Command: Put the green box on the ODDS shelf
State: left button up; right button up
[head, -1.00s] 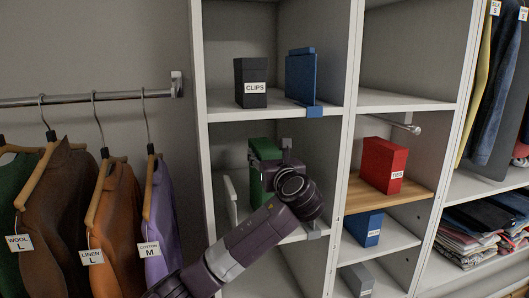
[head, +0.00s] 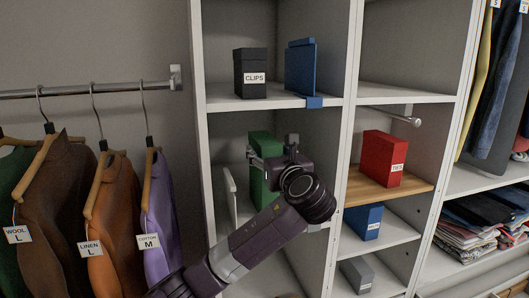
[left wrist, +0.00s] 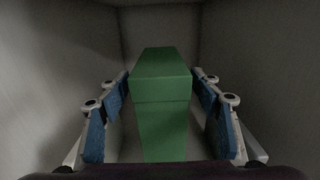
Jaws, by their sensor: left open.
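The green box (head: 262,147) stands upright in the middle compartment of the left cubby column, partly hidden behind my left gripper and wrist. In the left wrist view the green box (left wrist: 162,100) stands between the two blue-padded fingers. My left gripper (head: 271,160) is open, with a finger on each side of the box; in the left wrist view (left wrist: 162,92) gaps show between the pads and the box. I see no readable ODDS label. My right gripper is not in view.
A black CLIPS box (head: 251,74) and a blue box (head: 301,68) stand on the shelf above. A white panel (head: 230,194) is left of the green box. The right column holds a red TIES box (head: 381,158), a blue box (head: 367,222) and a grey box (head: 357,274).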

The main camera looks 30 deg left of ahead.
pick_arm(q)
jog(key=b+v, duration=0.1)
jog(key=v, duration=0.7)
jog(key=shift+b, duration=0.4)
jog(key=shift+s+d, duration=0.1)
